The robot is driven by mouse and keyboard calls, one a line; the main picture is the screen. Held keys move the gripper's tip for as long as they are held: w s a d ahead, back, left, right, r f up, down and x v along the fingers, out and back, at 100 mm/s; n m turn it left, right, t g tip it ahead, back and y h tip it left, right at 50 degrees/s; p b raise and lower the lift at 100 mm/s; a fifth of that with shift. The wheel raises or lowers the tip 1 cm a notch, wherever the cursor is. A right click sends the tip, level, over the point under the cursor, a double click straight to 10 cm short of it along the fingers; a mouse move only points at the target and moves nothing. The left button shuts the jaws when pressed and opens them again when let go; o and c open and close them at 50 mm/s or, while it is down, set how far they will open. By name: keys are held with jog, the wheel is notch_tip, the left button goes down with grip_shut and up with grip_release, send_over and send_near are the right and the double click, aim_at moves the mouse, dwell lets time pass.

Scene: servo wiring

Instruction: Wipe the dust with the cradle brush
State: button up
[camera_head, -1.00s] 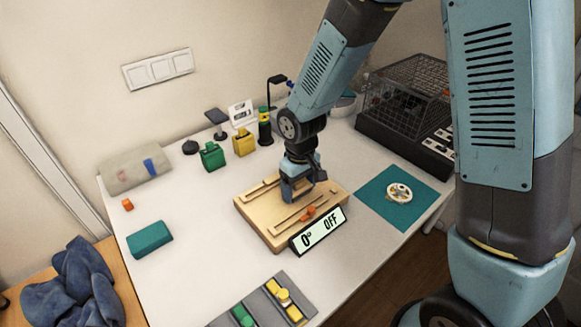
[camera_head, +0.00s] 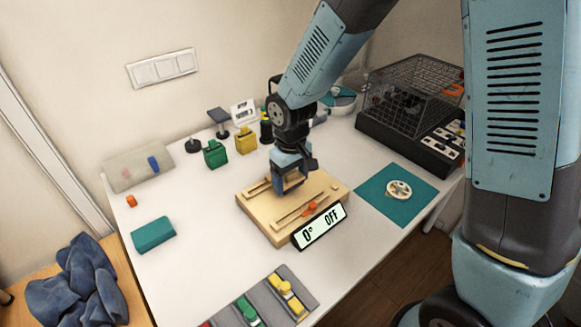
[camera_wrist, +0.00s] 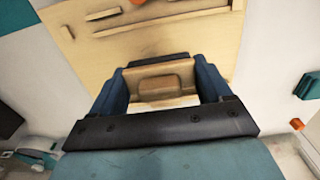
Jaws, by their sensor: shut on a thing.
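My gripper (camera_head: 288,186) is over the back part of a tan wooden board (camera_head: 268,222) on the white table. In the wrist view its dark blue fingers (camera_wrist: 160,88) are shut on a tan wooden piece (camera_wrist: 143,87), which looks like the brush's body. Bristles cannot be made out, and I cannot tell whether it touches the board. The board carries slotted wooden strips and a small orange part (camera_head: 311,208). In the wrist view the board (camera_wrist: 185,40) spreads beyond the fingers. No dust can be told apart clearly; only dark marks show by the strips.
A display (camera_head: 320,226) reading "0° OFF" leans at the board's front. A teal mat (camera_head: 375,205) with a white wheel (camera_head: 398,189) lies right. A wire cage (camera_head: 415,88) stands behind it. Green (camera_head: 215,154) and yellow (camera_head: 245,141) holders stand behind. The table's left middle is mostly clear.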

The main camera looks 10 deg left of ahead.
aim_at(291, 173)
jog(key=shift+r, duration=1.95)
jog(key=shift+s, duration=0.1)
